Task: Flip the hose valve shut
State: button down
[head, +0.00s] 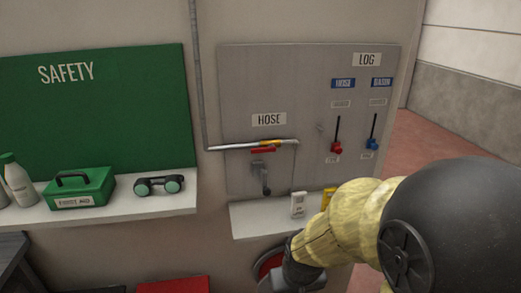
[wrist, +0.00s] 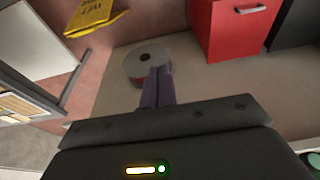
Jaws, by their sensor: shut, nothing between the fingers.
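The hose valve (head: 263,150) is on the grey panel under the HOSE label. Its red handle lies level, along the pale horizontal pipe (head: 230,146). A grey spout (head: 262,175) hangs below it. In the head view my arm reaches in from the right, and its end is low in the picture, below the small shelf and well under the valve. My gripper (wrist: 156,86) shows in the wrist view with its two fingers together, empty. It points toward the floor area, and the valve is not in the wrist view.
A red lever (head: 336,147) and a blue lever (head: 372,143) are right of the valve. The small shelf (head: 255,222) holds a white item (head: 298,204). A green first-aid box (head: 80,188) stands left. A round reel (wrist: 150,62) and red cabinet (wrist: 236,28) show beyond my fingers.

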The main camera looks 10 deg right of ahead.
jog(key=w+r+t+b, duration=0.2)
jog(key=w+t, duration=0.3)
jog(key=w, duration=0.5)
jog(key=w+r+t+b, duration=0.2)
jog(key=w+t, duration=0.2)
jog(key=w, duration=0.7)
jog(key=w+r+t+b, duration=0.3)
jog(key=w+r+t, duration=0.6)
jog(key=r, duration=0.3)
jog(key=shift+d+t, duration=0.4)
jog(key=shift+t, duration=0.2)
jog(key=shift+w+r, duration=0.15)
notch_tip(320, 180, up, 3)
jog(key=p, duration=0.4)
send_over(264, 150)
jog(key=s+a, duration=0.2)
jog(key=f, duration=0.3)
jog(key=shift+w+d+f+p, duration=0.15)
jog(key=shift+d+f+p, duration=0.15)
jog(key=shift+f, duration=0.1)
